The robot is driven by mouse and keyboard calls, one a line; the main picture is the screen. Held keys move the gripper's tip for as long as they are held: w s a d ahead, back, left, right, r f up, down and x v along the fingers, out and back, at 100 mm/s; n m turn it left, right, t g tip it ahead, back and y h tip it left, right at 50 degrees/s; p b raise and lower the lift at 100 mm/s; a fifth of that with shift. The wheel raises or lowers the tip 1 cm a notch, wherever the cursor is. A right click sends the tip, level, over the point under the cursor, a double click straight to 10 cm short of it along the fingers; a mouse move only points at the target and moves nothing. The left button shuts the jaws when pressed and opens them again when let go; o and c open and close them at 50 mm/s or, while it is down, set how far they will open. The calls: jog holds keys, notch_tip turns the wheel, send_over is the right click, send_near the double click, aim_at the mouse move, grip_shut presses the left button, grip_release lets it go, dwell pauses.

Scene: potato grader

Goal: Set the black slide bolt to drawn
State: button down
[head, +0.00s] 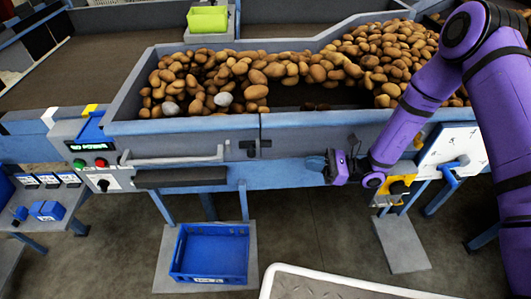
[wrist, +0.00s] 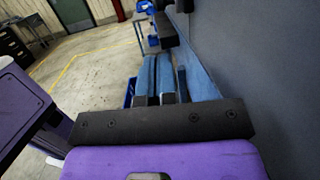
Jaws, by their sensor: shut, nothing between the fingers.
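The black slide bolt (head: 252,147) is a small dark fitting on the grey front wall of the potato trough, beside the vertical seam. Its position is too small to tell. My gripper (head: 317,164) is purple with blue-grey fingers, shut and empty. It is to the right of the bolt and a little lower, close to the blue front rail and apart from the bolt. In the wrist view the fingers point away along the grey wall. A dark block (wrist: 167,32) shows beyond them; I cannot tell whether it is the bolt.
The trough wall (head: 330,124) holds many potatoes. A pale handle bar (head: 172,160) and a dark bar (head: 180,178) are left of the bolt. A blue crate (head: 210,252) stands below. A white panel with a blue lever (head: 449,172) is at right.

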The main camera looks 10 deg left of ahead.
jog(key=shift+a, duration=0.1)
notch_tip(320, 180, up, 2)
send_over(264, 156)
jog(key=s+d, duration=0.1)
jog(key=s, duration=0.4)
jog(key=shift+w+d+r, duration=0.1)
jog(key=shift+w+d, duration=0.05)
jog(key=shift+w, duration=0.05)
jog(key=shift+s+f+x, duration=0.1)
jog(key=shift+x, duration=0.65)
jog(key=shift+s+f+x, duration=0.1)
jog(key=shift+s+x, duration=0.05)
jog(key=shift+x, duration=0.6)
jog(key=shift+s+f+x, duration=0.1)
jog(key=shift+f+x, duration=0.05)
jog(key=shift+x, duration=0.55)
jog(key=shift+r, duration=0.1)
jog(key=shift+w+d, duration=0.15)
jog(key=shift+d, duration=0.2)
jog(key=v, duration=1.3)
jog(key=shift+d+f, duration=0.25)
